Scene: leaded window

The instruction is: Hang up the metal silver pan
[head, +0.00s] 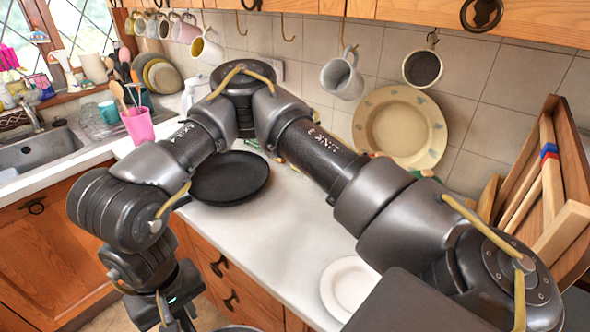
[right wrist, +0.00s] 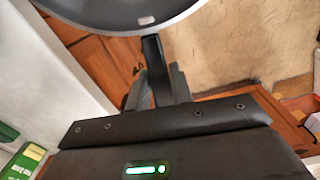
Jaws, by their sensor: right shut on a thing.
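The pan (right wrist: 120,12) is at the top of the right wrist view, with a shiny silver rim, a dark face and a black handle. Its far side is cut off by the frame. My right gripper (right wrist: 157,88) is shut on the handle, with one finger on each side. In the head view my right gripper (head: 167,312) points down at the bottom left, in front of the lower cabinets. A small grey edge shows at the bottom of that view, perhaps the pan's rim. Bare hooks (head: 288,28) hang under the wall cupboard. My left gripper is not in view.
A black pan (head: 230,178) lies on the white counter (head: 270,230), behind my right arm. Mugs (head: 343,75) hang from other hooks. A plate (head: 402,125) leans on the tiles, and a wooden rack (head: 555,190) stands at the right. A sink (head: 40,148) is at the left.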

